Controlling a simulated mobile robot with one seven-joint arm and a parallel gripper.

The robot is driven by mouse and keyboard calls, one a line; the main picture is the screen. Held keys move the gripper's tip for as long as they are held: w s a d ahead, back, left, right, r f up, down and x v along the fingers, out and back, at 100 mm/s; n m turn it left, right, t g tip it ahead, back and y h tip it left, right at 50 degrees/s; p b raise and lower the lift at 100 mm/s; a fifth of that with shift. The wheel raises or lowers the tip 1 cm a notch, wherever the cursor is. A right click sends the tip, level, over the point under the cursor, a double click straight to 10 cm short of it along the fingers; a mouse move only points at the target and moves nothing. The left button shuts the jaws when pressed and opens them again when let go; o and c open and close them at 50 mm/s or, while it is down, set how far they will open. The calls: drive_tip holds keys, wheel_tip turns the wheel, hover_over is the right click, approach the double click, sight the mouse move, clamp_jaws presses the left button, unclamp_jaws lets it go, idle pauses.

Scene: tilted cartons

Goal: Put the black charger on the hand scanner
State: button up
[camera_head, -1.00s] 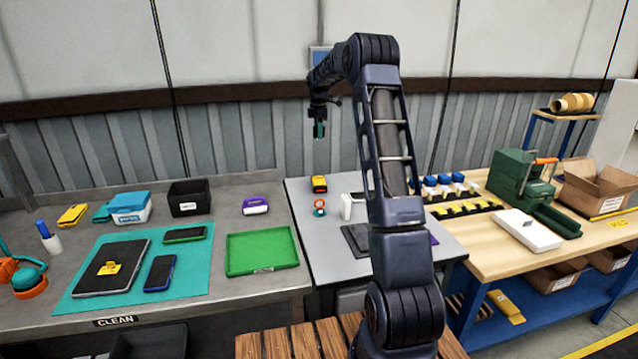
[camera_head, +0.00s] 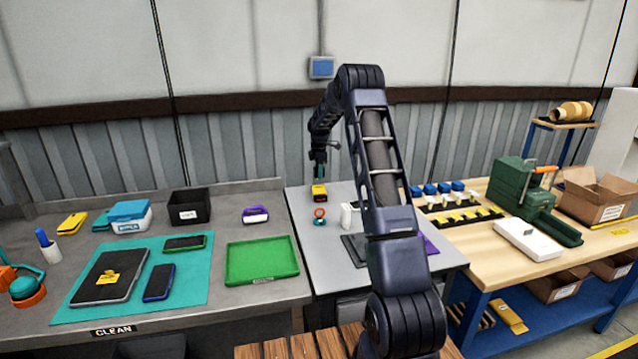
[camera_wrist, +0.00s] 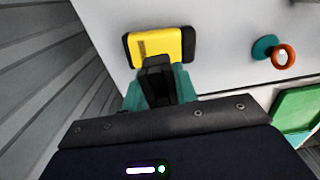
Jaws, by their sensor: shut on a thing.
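A black block, which I take for the black charger (camera_wrist: 157,78), is held between the teal fingers of my gripper (camera_wrist: 159,90) in the wrist view. A yellow block with black ends, which I take for the hand scanner (camera_wrist: 160,47), lies flat on the grey table just beyond the fingertips. In the head view the scanner (camera_head: 319,191) is near the table's back edge, and my gripper (camera_head: 319,172) hangs right above it, pointing down. The charger overlaps the scanner's near edge in the wrist view; I cannot tell whether they touch.
An orange-and-teal round item (camera_head: 320,216) stands just in front of the scanner. A white upright item (camera_head: 346,215) is to its right. A green tray (camera_head: 262,282) and a purple-and-white item (camera_head: 255,215) are on the left bench. Bare grey table (camera_head: 322,250) lies in front.

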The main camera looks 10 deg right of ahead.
drive_tip(key=shift+f, duration=2.5)
drive_tip(key=shift+f, duration=0.15)
drive_tip(key=o, duration=1)
